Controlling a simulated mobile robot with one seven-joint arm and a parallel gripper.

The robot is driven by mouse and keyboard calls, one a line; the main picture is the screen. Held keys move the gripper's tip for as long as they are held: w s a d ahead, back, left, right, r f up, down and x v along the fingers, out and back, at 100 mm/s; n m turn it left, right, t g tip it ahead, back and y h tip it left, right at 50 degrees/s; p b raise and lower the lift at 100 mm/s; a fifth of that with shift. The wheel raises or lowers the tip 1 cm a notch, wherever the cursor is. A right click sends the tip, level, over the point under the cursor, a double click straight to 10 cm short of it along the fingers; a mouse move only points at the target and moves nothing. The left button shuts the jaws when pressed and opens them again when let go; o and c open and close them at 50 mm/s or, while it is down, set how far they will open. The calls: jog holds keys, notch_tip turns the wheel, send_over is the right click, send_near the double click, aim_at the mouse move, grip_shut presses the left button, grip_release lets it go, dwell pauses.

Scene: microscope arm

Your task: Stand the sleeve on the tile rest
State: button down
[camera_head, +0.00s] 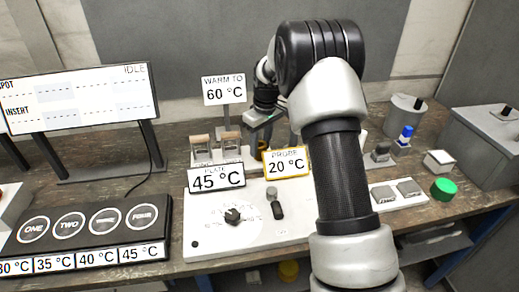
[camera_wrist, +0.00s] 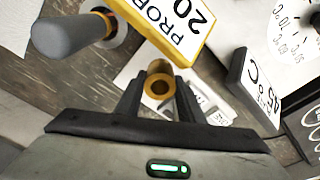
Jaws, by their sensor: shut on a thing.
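My gripper (camera_wrist: 158,97) is shut on a brass-coloured tube, the sleeve (camera_wrist: 160,80), in the wrist view. The sleeve sits between the two dark fingers, with its round open end facing the camera. A pale surface with printed marks (camera_wrist: 210,98) shows behind the fingers; I cannot tell whether the sleeve touches it. I cannot tell for sure which surface is the tile rest.
The yellow-framed probe sign (camera_head: 287,163) and plate sign (camera_head: 216,178) stand close in front. A grey rounded handle (camera_wrist: 75,35) is beside the probe sign in the wrist view. A white panel with grey squares (camera_head: 380,203), white block (camera_head: 438,162) and green knob (camera_head: 444,189) lie right.

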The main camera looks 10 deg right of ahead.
jog(key=shift+f, duration=0.75)
jog(key=shift+f, duration=0.2)
jog(key=c, duration=1.2)
grip_release()
